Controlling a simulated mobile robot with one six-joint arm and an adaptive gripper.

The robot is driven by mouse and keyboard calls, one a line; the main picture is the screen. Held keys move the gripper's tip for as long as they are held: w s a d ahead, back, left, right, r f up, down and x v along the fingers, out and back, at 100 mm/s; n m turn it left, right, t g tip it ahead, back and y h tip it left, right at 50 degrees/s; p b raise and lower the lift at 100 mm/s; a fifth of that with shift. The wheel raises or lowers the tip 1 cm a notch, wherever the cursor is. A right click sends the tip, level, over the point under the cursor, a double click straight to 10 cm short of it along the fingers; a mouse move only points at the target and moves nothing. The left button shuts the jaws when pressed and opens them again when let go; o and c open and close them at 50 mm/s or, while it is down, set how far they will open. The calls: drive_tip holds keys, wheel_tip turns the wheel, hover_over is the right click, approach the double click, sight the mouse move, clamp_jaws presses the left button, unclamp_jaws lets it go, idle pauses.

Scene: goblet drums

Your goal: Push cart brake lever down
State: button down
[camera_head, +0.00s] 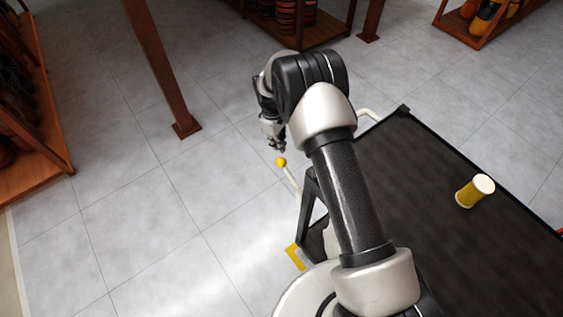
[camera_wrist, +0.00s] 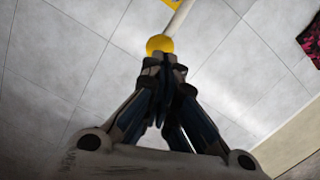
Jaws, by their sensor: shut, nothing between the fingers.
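The brake lever (camera_head: 291,178) is a pale rod with a yellow ball knob (camera_head: 281,162) on its end, and it sticks up at a tilt beside the near left corner of the cart (camera_head: 460,250). In the wrist view the yellow knob (camera_wrist: 159,45) sits just past my fingertips, with the rod (camera_wrist: 180,17) running up and right from it. My gripper (camera_head: 277,147) is above the knob, fingers shut and empty; it also shows in the wrist view (camera_wrist: 163,62). I cannot tell whether the fingertips touch the knob. The lever's lower end is partly hidden.
The cart's pale handle (camera_head: 368,115) shows behind my arm. Wooden shelves (camera_head: 35,130) stand at left and at the back, with a wooden post (camera_head: 160,70) between. Tiled floor left of the lever is clear.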

sight(279, 158)
drive_tip(key=f+b, duration=0.1)
drive_tip(key=f, duration=0.1)
drive_tip(key=f+b, duration=0.1)
drive_tip(key=f, duration=0.3)
drive_tip(key=shift+s+d+f+b, duration=0.2)
drive_tip(key=shift+d+b, duration=0.1)
drive_tip(key=shift+b, duration=0.1)
drive_tip(key=shift+f, duration=0.15)
drive_tip(key=shift+s, duration=0.1)
wheel_tip(279, 158, down, 5)
drive_tip(key=b, duration=0.3)
drive_tip(key=shift+r+b, duration=0.2)
drive_tip(key=shift+b, duration=0.2)
drive_tip(key=shift+r, duration=0.15)
